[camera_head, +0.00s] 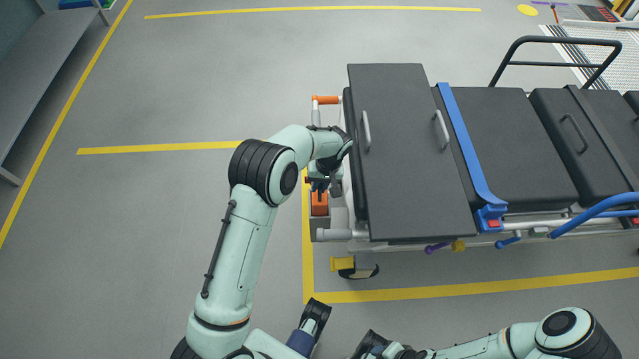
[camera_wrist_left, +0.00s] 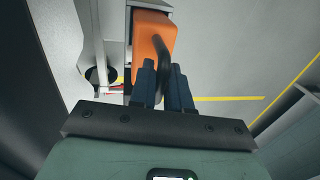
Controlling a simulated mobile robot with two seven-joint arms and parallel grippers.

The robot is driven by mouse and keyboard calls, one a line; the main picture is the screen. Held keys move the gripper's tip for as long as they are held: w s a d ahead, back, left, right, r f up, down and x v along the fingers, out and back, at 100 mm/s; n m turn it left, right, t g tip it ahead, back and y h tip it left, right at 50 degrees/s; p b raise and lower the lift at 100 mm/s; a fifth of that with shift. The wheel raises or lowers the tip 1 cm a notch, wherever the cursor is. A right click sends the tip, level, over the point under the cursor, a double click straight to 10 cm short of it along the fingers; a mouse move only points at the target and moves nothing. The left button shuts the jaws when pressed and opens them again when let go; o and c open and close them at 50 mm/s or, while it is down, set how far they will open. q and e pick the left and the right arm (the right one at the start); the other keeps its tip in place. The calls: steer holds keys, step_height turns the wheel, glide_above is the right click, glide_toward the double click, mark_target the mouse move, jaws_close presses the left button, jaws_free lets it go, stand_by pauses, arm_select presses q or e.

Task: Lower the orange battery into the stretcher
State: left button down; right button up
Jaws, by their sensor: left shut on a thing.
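The orange battery (camera_head: 319,204) is at the left end of the stretcher (camera_head: 395,210), beside its light frame. My left gripper (camera_head: 322,186) is at the battery. In the left wrist view, the fingers (camera_wrist_left: 164,88) are shut on the black handle of the battery (camera_wrist_left: 150,38). A pale grey holder part (camera_wrist_left: 147,4) borders the battery there. In the head view a grey bracket shows just below the battery. How deep the battery sits in it, I cannot tell.
The stretcher has black pads, a blue strap (camera_head: 465,145) and a black end rail (camera_head: 560,42). A yellow and black part (camera_head: 350,267) sticks out below its left end. A grey bench (camera_head: 40,75) stands at far left. The floor between is clear.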

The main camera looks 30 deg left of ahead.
mark_target(328, 194)
arm_select(q)
steer(key=shift+f+b, duration=1.2)
steer(key=shift+f, duration=0.7)
arm_select(e)
steer(key=shift+w+d+f+t, duration=0.15)
steer(key=shift+w+f, duration=0.2)
steer(key=shift+f, duration=0.25)
steer(key=shift+w+f+t, duration=0.15)
steer(key=shift+w+f, duration=0.2)
steer(key=shift+f, duration=0.2)
arm_select(q)
steer(key=c, duration=1)
jaws_free()
steer(key=shift+f, duration=0.1)
step_height(328, 194, up, 13)
steer(key=w+d+p, duration=0.1)
steer(key=d+p, duration=0.1)
steer(key=shift+w, duration=0.15)
arm_select(e)
steer(key=shift+s+r, duration=0.6)
steer(key=shift+r, duration=0.35)
arm_select(q)
steer(key=shift+d, duration=0.1)
